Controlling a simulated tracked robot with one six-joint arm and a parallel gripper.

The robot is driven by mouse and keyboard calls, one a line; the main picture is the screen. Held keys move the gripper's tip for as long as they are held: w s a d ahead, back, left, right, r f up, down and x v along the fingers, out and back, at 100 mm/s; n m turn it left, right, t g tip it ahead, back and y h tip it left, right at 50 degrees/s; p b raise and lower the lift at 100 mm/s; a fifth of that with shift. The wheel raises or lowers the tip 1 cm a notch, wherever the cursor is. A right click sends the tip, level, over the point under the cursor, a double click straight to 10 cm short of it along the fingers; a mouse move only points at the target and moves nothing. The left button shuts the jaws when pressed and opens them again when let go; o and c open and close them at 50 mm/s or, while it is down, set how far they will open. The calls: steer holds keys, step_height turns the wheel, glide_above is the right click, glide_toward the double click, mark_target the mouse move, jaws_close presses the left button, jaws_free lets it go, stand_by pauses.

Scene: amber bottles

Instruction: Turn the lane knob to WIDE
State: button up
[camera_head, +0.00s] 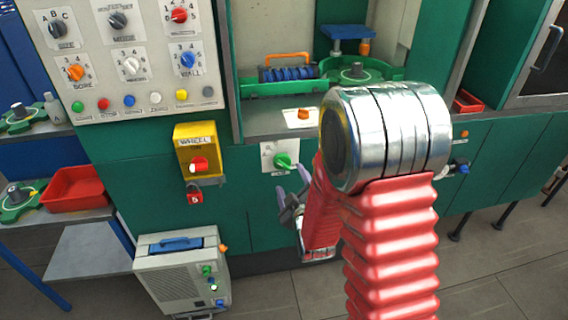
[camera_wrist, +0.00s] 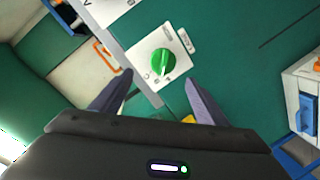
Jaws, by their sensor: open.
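A green knob (camera_head: 284,160) sits on a white plate on the green cabinet front; its lettering is too small to read, so I cannot confirm that it is the lane knob. In the wrist view the green knob (camera_wrist: 156,63) shows a pale pointer line toward the lower edge of its plate, with a small tag beside the plate. My gripper (camera_head: 294,200) is just below the knob in the head view. In the wrist view my gripper (camera_wrist: 158,80) is open and empty, its two fingers spread either side below the knob, apart from it.
A yellow WHEEL switch box (camera_head: 198,140) with a red knob is to the left. An orange knob (camera_head: 303,114) sits on the ledge above. A panel of several knobs (camera_head: 125,60) is at upper left. A grey machine (camera_head: 182,268) stands on the floor at lower left.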

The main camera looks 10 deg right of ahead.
steer(key=shift+s+f+n+t, duration=0.25)
steer(key=shift+f+n+t, duration=0.2)
steer(key=shift+f, duration=0.4)
steer(key=shift+s+f+n+t, duration=0.3)
steer(key=shift+f+t, duration=0.25)
steer(key=shift+f, duration=0.25)
steer(key=shift+w, duration=0.1)
